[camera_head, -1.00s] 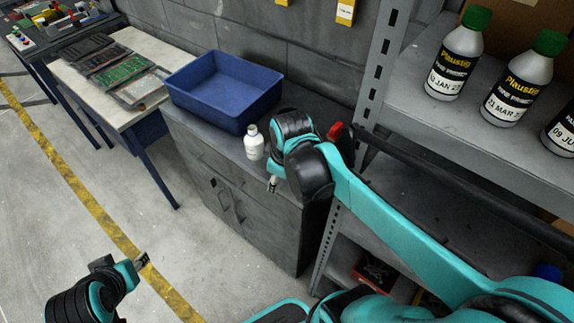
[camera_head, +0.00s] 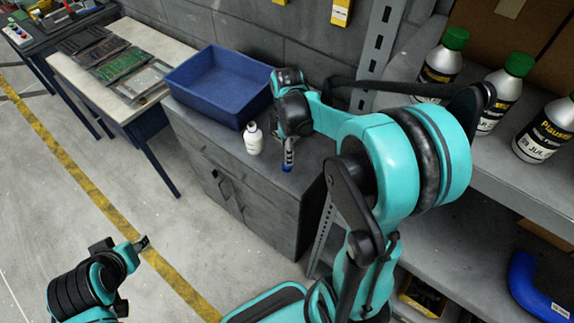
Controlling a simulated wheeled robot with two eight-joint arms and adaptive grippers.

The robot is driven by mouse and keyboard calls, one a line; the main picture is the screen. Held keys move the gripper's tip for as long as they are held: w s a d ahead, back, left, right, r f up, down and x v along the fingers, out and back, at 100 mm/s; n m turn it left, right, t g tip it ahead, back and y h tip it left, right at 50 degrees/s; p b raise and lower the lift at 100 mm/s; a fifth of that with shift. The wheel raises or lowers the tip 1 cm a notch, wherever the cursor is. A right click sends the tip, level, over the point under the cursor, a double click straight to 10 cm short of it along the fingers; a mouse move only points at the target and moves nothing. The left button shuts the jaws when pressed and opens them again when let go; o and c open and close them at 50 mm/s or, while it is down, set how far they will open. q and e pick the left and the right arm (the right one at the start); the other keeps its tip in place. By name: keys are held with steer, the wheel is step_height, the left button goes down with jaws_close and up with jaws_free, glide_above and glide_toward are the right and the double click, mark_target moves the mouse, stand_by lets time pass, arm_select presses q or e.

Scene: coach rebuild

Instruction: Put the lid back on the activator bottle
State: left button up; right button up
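The activator bottle (camera_head: 253,140) is small and white and stands upright on the grey cabinet (camera_head: 205,130), in front of the blue bin. My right gripper (camera_head: 288,160) points down over the cabinet top, just right of the bottle and apart from it.
A blue bin (camera_head: 215,105) stands behind the bottle. A shelf unit (camera_head: 490,165) with several green-capped bottles (camera_head: 442,62) is at the right, close to my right arm. A blue curved object (camera_head: 535,290) lies on a lower shelf. A workbench (camera_head: 70,65) with circuit boards stands left.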

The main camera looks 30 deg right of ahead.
steer(key=shift+f+b, duration=0.3)
steer(key=shift+f, duration=0.9)
steer(key=f, duration=0.1)
steer(key=f+b, duration=0.1)
steer(key=f, duration=0.1)
steer(key=f+b, duration=0.1)
steer(key=f, duration=0.1)
steer(key=shift+w+d+f, duration=0.15)
steer(key=shift+w, duration=0.15)
steer(key=c, duration=0.8)
